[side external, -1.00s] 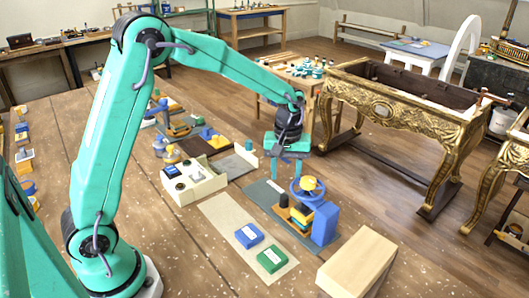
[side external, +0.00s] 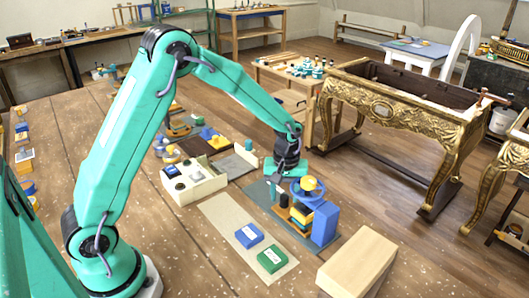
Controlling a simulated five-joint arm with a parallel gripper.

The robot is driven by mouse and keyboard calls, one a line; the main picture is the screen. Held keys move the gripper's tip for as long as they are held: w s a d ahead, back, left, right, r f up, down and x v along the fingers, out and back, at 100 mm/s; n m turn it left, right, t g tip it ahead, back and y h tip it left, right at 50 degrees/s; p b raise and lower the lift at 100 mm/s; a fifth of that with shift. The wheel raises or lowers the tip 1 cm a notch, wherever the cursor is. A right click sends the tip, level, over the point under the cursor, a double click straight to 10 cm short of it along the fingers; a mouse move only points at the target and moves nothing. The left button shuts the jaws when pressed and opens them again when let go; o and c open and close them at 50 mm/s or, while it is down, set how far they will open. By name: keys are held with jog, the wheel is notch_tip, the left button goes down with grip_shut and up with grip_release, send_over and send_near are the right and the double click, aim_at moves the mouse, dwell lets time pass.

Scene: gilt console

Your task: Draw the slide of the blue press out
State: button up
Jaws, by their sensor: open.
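The blue press (side external: 324,224) stands on a grey-blue plate (side external: 262,192) toward the right of the workbench. It has a blue handwheel with a yellow hub (side external: 309,185) on top, and orange, yellow and dark stacked parts (side external: 300,214) on its left side. I cannot tell for sure which of these is the slide. My gripper (side external: 277,188) is open and points down just left of the handwheel, low over the plate and close to a small dark upright part. Its fingers are small here, and whether they touch the press cannot be told.
A blue block (side external: 249,236) and a green block (side external: 271,259) lie on a pale strip in front of the press. A wooden block (side external: 356,262) stands at the front right. A cream box with dark knobs (side external: 193,182) stands to the left. The bench edge is behind the press.

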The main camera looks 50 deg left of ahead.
grip_shut()
jog(key=a, duration=1.1)
jog(key=shift+a, duration=0.35)
grip_release()
jog(key=shift+d, duration=0.1)
jog(key=shift+r, duration=0.1)
notch_tip(320, 180, up, 8)
jog(key=shift+f, duration=0.2)
jog(key=shift+r, duration=0.1)
dwell(0.4)
